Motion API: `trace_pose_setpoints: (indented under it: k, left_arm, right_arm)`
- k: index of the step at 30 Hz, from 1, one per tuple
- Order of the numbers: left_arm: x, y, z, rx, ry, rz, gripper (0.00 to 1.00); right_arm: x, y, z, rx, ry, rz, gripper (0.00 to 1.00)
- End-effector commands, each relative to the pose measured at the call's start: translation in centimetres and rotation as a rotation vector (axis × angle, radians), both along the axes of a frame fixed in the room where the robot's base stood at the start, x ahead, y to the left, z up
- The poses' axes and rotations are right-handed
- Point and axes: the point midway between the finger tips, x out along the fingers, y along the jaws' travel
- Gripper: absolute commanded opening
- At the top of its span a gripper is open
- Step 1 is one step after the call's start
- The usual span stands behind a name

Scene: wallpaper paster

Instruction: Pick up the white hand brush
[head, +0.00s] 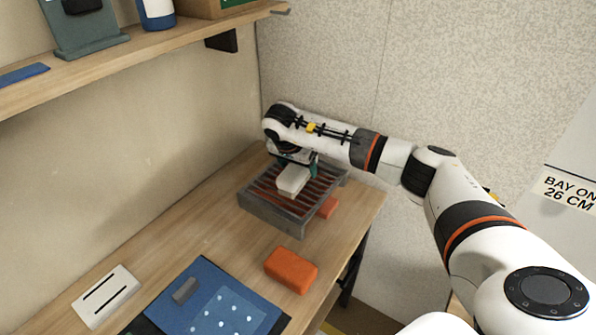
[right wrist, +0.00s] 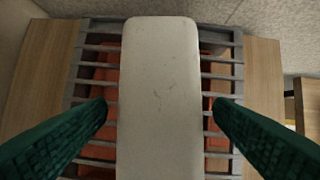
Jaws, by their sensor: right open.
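The white hand brush (head: 292,180) is a pale block lying on top of the grey slatted rack (head: 268,213) at the far end of the bench. In the right wrist view the brush (right wrist: 160,95) fills the middle, running lengthwise across the rack's slats. My right gripper (right wrist: 160,112) is open, with one green finger on each side of the brush and a gap between each finger and the brush. In the head view the right gripper (head: 297,165) is over the rack, partly hidden by my wrist. My left gripper is not in view.
Orange-red blocks show under the slats, and one orange block (head: 291,269) lies on the bench in front. A blue board (head: 215,302) and a white slotted plate (head: 105,297) lie nearer. A wooden shelf (head: 150,55) hangs on the left wall. A wall stands close behind the rack.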

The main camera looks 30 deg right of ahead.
Motion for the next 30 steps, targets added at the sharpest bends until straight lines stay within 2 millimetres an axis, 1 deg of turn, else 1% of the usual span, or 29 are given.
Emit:
trace_pose_setpoints:
  k: [1, 3, 10, 17, 18, 20, 26, 29, 30]
  left_arm:
    - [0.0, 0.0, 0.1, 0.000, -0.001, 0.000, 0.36]
    - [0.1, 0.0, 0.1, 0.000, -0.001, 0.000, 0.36]
    - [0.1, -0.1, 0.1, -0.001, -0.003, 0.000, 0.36]
    - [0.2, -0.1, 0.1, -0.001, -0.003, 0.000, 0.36]
    - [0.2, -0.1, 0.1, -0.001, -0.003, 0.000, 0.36]
    - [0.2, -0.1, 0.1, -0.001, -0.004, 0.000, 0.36]
    - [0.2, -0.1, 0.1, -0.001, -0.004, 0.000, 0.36]
    - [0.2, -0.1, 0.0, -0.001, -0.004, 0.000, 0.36]
    - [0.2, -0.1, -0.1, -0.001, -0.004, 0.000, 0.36]
  right_arm:
    - [0.0, -0.2, -0.5, 0.000, 0.002, -0.001, 0.76]
    - [0.1, -0.3, -0.8, 0.000, 0.000, 0.000, 0.76]
    - [0.2, -0.3, -0.9, 0.000, 0.000, 0.001, 0.76]
    - [0.2, -0.3, -0.9, 0.000, 0.000, 0.001, 0.39]
    - [0.2, -0.3, -0.9, 0.000, 0.000, 0.001, 0.32]
    - [0.2, -0.3, -0.9, 0.000, -0.002, 0.002, 0.24]
    - [0.2, -0.3, -0.8, 0.000, -0.002, 0.001, 0.24]
    - [0.2, -0.3, -0.1, 0.000, -0.003, 0.001, 0.24]
    - [0.2, -0.3, 0.4, 0.000, -0.004, 0.002, 0.24]
